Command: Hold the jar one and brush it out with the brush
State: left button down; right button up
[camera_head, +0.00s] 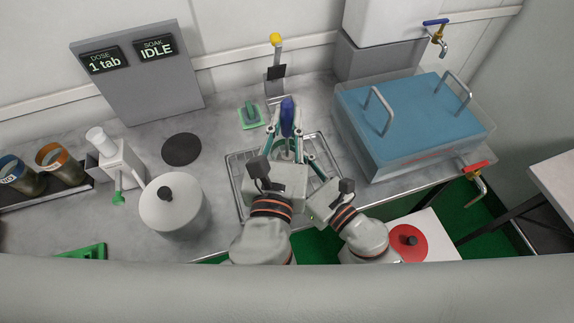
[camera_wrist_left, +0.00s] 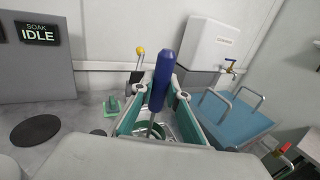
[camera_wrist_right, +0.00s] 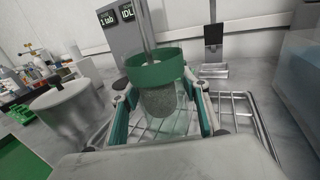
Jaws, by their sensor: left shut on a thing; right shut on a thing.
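The brush has a blue handle (camera_head: 287,117), upright in the head view; it also shows in the left wrist view (camera_wrist_left: 164,72). My left gripper (camera_head: 287,133) is shut on it. In the right wrist view the jar (camera_wrist_right: 155,68) is clear with a green collar, and my right gripper (camera_wrist_right: 160,92) is shut around it. The brush's thin shaft (camera_wrist_right: 148,32) runs down through the collar, and a grey bristled head (camera_wrist_right: 158,101) shows inside the jar. In the head view the jar and right fingertips are mostly hidden behind my left gripper.
A wire rack (camera_head: 240,172) lies below the grippers. A white lidded pot (camera_head: 174,215) stands left, a blue-lidded clear tank (camera_head: 415,115) right. A yellow-topped stand (camera_head: 276,60) and green scrubber (camera_head: 251,117) are behind. Blue- and orange-rimmed jars (camera_head: 58,165) stand far left.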

aim_at(286, 111)
pick_arm(q)
jog(key=shift+r, duration=1.95)
jog(key=shift+f, duration=0.1)
jog(key=shift+f, duration=2.45)
jog(key=shift+r, duration=2.55)
jog(key=shift+f, duration=0.1)
jog(key=shift+f, duration=2.45)
jog(key=shift+w, duration=0.3)
